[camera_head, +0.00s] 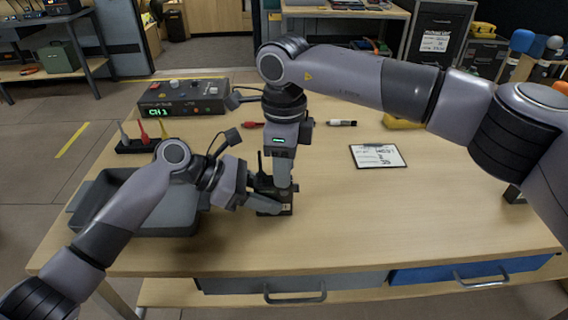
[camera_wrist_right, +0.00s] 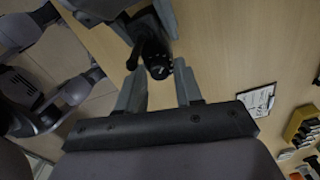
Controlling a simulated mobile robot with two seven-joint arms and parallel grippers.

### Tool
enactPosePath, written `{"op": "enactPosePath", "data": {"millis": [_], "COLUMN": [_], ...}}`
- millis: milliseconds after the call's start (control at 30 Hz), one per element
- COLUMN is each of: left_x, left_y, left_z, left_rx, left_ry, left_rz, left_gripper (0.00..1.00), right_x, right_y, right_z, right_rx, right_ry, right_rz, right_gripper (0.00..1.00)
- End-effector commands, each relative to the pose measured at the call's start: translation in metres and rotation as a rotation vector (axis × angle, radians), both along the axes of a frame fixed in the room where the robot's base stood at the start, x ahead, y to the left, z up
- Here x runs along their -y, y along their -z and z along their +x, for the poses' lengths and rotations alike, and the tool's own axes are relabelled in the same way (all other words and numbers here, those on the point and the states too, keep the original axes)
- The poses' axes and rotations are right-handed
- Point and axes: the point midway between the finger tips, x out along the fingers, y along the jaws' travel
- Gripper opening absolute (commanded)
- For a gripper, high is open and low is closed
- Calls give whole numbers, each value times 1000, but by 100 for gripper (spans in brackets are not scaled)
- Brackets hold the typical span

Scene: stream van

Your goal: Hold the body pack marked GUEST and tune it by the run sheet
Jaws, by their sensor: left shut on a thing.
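The black body pack (camera_head: 272,208) with a short antenna is low over the front of the table, mostly hidden by my grippers; I cannot read its marking. My left gripper (camera_head: 252,200) is shut on it from the left. My right gripper (camera_head: 283,186) points down just above it. In the right wrist view its fingers (camera_wrist_right: 159,78) are apart, with a black round knob (camera_wrist_right: 158,67) bearing a white mark between or just beyond the tips; I cannot tell if they touch it. The run sheet, a clipboard (camera_head: 377,156), lies right of centre, its text too small to read.
A grey tray (camera_head: 155,232) stands at the left front. Behind it is a black rack (camera_head: 138,147) with coloured upright pieces. A control box (camera_head: 183,97) displays "CH 3". A pen (camera_head: 341,123) and a red item (camera_head: 251,125) lie farther back.

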Motion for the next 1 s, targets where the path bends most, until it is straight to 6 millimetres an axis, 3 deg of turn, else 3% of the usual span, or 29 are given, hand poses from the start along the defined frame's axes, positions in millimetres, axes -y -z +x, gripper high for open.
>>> {"op": "enactPosePath", "data": {"millis": [767, 867, 1000], "left_x": [0, 0, 0], "left_y": [-1, -1, -1], "left_z": [0, 0, 0], "left_rx": [1, 1, 1], "left_ry": [0, 0, 0], "left_rz": [-1, -1, -1], "left_gripper": [2, 2, 2], "right_x": [0, 0, 0], "right_y": [0, 0, 0], "right_z": [-1, -1, -1], "right_rx": [0, 0, -1], "right_ry": [75, 74, 73], "right_rz": [0, 0, 0], "right_gripper": [35, 3, 2]}}
